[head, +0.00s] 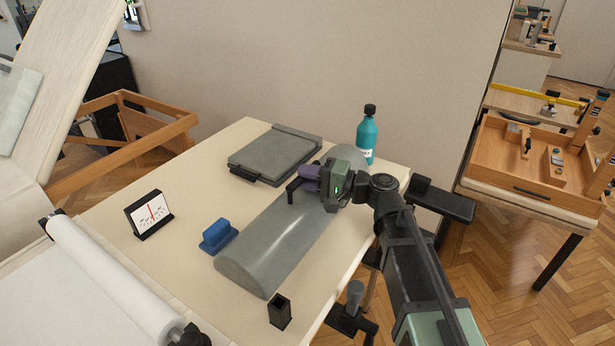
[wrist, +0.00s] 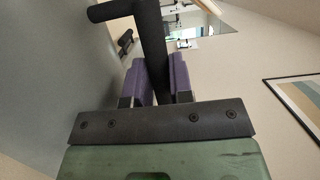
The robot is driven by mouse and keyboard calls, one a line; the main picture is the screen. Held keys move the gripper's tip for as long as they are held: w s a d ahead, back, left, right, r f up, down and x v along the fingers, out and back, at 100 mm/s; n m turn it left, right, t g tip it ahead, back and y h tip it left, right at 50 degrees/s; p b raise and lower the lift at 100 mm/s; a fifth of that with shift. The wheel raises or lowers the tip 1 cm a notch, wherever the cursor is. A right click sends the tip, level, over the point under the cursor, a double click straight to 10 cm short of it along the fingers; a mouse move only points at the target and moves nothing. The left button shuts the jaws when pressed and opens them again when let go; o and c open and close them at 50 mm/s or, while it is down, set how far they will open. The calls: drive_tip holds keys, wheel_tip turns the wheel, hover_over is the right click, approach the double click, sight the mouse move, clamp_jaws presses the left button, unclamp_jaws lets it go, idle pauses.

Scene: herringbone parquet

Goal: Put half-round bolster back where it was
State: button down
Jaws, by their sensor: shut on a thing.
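The grey half-round bolster (head: 270,245) lies lengthwise along the right part of the cream table (head: 185,265), curved side up. It appears at or very near the tabletop; I cannot tell if there is a gap. My gripper (head: 308,180) is over its far half, with purple fingers shut on the bolster's black handle. In the wrist view the black handle (wrist: 152,40) passes between the purple fingers (wrist: 159,82), and the bolster's grey surface (wrist: 50,80) fills the left. My gripper and arm hide part of the bolster's far half and right side.
A grey flat case (head: 275,152) lies behind the bolster, and a teal bottle (head: 367,138) stands at the back right. A blue block (head: 218,236) is close on the left, a black cup (head: 280,311) near the front end. A dial (head: 150,215) stands farther left.

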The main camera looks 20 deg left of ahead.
drive_tip(key=shift+f+b, duration=0.25)
drive_tip(key=shift+b, duration=0.1)
drive_tip(key=c, duration=0.9)
unclamp_jaws()
drive_tip(key=d, duration=1)
drive_tip(key=shift+s+d, duration=0.3)
drive_tip(key=shift+d, duration=0.1)
